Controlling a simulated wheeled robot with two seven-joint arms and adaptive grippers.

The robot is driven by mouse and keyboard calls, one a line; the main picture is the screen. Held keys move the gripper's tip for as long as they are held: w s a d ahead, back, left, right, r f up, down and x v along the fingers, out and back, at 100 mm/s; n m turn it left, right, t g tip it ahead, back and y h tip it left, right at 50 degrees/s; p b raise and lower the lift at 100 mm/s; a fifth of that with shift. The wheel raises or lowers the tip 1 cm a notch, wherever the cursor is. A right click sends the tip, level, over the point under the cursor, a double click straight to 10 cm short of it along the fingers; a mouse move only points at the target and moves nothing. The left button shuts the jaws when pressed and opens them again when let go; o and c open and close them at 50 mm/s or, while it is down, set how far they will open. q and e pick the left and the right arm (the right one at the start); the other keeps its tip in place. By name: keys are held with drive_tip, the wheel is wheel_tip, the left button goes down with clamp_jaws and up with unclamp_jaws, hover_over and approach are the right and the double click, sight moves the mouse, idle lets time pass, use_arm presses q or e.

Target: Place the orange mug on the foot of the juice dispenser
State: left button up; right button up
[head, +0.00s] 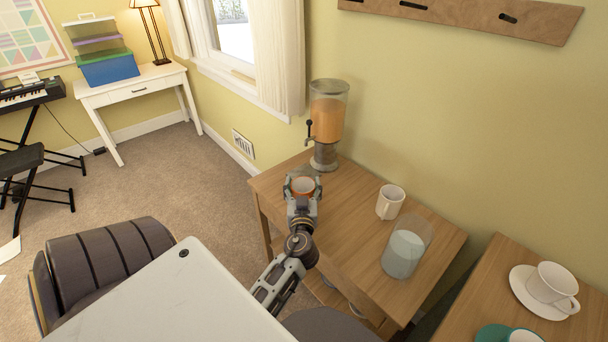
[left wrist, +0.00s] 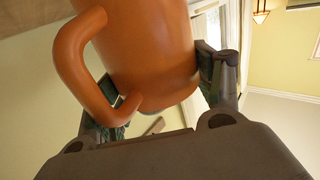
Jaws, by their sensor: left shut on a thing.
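The orange mug (head: 304,186) is between the fingers of my left gripper (head: 302,184), at the far left corner of the wooden table. In the left wrist view the mug (left wrist: 150,50) fills the upper middle, its handle towards the left, with a finger on each side. My left gripper is shut on it. The juice dispenser (head: 327,108) stands behind the mug at the table's back edge, a clear tank of orange juice with a tap on its left side. Its grey foot (head: 324,158) is just beyond the gripper. I cannot tell whether the mug touches it. My right gripper is not in view.
On the wooden table (head: 345,205) stand a white cup (head: 390,202) and a glass jar (head: 406,248), right of my left arm. A second table at the lower right holds a white cup on a saucer (head: 520,283). A white tabletop (head: 185,300) fills the near foreground.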

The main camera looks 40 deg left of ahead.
use_arm(q)
drive_tip(key=shift+x, duration=0.85)
drive_tip(key=p+x, duration=0.2)
drive_tip(key=x, duration=1)
drive_tip(key=shift+w+p, duration=0.15)
drive_tip(key=shift+p, duration=0.15)
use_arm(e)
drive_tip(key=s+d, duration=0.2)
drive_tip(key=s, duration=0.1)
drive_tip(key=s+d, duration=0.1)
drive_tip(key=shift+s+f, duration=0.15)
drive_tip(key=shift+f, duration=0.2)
use_arm(q)
drive_tip(key=shift+a, duration=0.15)
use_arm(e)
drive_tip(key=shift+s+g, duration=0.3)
